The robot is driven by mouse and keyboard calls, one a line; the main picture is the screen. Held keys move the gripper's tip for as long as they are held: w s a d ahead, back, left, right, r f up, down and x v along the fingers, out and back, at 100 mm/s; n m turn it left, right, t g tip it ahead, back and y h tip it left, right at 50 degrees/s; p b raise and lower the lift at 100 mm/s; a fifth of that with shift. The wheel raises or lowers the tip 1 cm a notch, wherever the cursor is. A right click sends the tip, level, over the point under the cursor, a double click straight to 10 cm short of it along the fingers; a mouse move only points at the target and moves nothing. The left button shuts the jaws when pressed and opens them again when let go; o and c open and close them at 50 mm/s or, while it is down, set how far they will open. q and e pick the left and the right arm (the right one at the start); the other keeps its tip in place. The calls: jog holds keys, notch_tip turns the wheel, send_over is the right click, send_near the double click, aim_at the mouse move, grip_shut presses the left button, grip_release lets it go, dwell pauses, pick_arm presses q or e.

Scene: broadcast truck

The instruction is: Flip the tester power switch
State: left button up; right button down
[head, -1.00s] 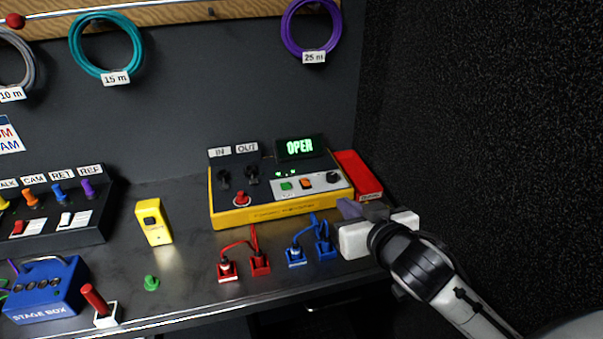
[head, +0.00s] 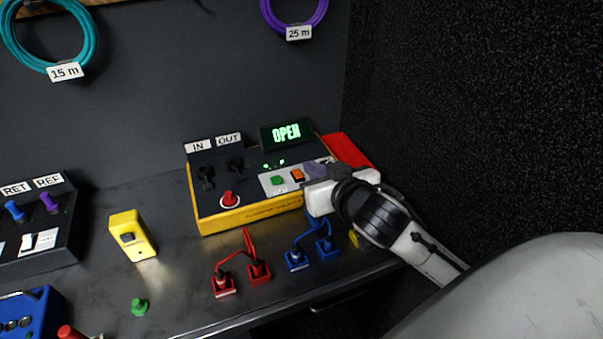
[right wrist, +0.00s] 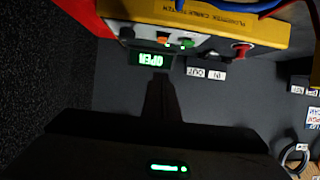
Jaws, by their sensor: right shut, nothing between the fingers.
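The tester (head: 250,215) is a yellow box with a dark top on the bench. Its lit display (head: 286,133) reads OPEN, with IN and OUT labels to the left. A white panel on top holds a green button (head: 277,180) and an orange switch (head: 297,175). In the right wrist view, a dark switch (right wrist: 127,33) shows beside the orange one. My right gripper is shut and empty, over the tester's right part; contact cannot be told. My left gripper is out of view.
A red block (head: 347,150) lies right of the tester, close to the dark side wall (head: 450,100). Red plugs (head: 240,280) and blue plugs (head: 310,252) with cables stand in front. A yellow handheld box (head: 133,236) and green knob (head: 139,305) are to the left.

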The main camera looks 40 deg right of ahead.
send_over(301, 175)
jog(key=s+a, duration=0.1)
jog(key=s, duration=0.1)
notch_tip(301, 175, down, 3)
jog(key=shift+a+r, duration=0.1)
jog(key=shift+r, duration=0.05)
notch_tip(301, 175, down, 3)
jog(key=shift+r, duration=0.15)
jog(key=shift+f, duration=0.35)
jog(key=shift+s+a+f, duration=0.1)
jog(key=shift+f, duration=0.4)
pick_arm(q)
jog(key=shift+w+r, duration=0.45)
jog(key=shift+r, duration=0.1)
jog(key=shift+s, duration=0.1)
